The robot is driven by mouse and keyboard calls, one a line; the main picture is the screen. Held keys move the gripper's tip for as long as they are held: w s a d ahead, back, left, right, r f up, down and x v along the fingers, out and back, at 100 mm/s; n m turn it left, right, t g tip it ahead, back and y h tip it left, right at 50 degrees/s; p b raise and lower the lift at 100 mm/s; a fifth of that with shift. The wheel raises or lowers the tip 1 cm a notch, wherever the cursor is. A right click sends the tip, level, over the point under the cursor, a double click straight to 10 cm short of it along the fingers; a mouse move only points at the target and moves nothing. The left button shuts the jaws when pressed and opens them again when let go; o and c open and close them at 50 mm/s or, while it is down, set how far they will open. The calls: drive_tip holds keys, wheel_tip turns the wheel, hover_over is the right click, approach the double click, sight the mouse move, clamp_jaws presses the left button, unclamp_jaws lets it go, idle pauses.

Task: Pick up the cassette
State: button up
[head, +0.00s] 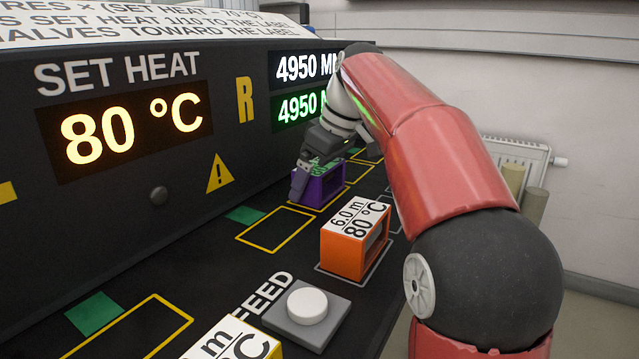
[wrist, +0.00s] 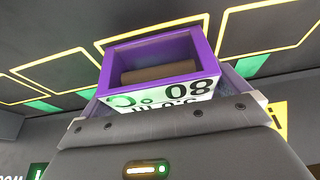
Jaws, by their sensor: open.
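A purple cassette (head: 319,186) stands on the dark bench, inside or at a yellow outlined slot, beyond the orange cassette. My gripper (head: 317,165) is at the purple cassette, with one finger on its near left side. In the wrist view the purple cassette (wrist: 152,60) sits between my open fingers, with a brown roll inside it and a white label partly reading "80 °C". An orange cassette (head: 345,252) labelled "6.0 m 80 °C" stands nearer. Another labelled cassette (head: 232,342) is cut off at the bottom edge. Whether the fingers touch the purple cassette cannot be told.
The sloped panel (head: 158,193) with the "80 °C" display rises at the left. A white round button on a grey base, marked FEED (head: 307,306), stands in front. An empty yellow outlined slot (head: 276,230) lies left of the orange cassette. A radiator is behind my arm.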

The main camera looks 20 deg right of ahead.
drive_tip(key=shift+f, duration=0.1)
drive_tip(key=c, duration=0.9)
